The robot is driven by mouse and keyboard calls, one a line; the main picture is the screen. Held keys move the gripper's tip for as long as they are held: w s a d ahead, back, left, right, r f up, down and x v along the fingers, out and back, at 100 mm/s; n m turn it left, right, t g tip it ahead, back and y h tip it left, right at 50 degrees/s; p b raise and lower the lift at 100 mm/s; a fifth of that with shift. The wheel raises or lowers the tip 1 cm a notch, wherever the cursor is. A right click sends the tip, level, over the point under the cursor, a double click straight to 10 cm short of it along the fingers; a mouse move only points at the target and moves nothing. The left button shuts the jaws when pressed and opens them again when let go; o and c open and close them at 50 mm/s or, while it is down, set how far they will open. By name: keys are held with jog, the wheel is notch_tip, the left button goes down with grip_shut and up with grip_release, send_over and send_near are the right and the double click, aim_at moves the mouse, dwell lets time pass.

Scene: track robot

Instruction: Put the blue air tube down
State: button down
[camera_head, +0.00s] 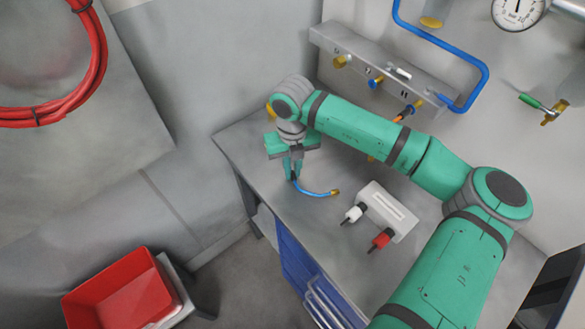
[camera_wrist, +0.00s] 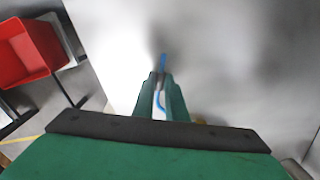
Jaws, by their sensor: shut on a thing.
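The blue air tube (camera_head: 313,192) is a short curved blue hose with a brass end fitting, seen in the head view near the left part of the grey workbench (camera_head: 255,150). My gripper (camera_head: 293,172) points down over the bench and is shut on the tube near its left end. The brass end reaches out to the right. In the wrist view, the tube (camera_wrist: 163,62) shows as a blue piece between and beyond the fingertips (camera_wrist: 161,80). I cannot tell whether the tube touches the bench top.
A white block (camera_head: 390,212) with white and red connectors lies right of the tube. A metal manifold (camera_head: 375,65) with fittings is on the wall behind. A red bin (camera_head: 120,295) stands at lower left. Bare bench lies around the tube.

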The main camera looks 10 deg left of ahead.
jog(key=c, duration=1.8)
grip_release()
jog(key=shift+f, duration=0.15)
notch_tip(320, 180, up, 12)
jog(key=shift+r, duration=0.2)
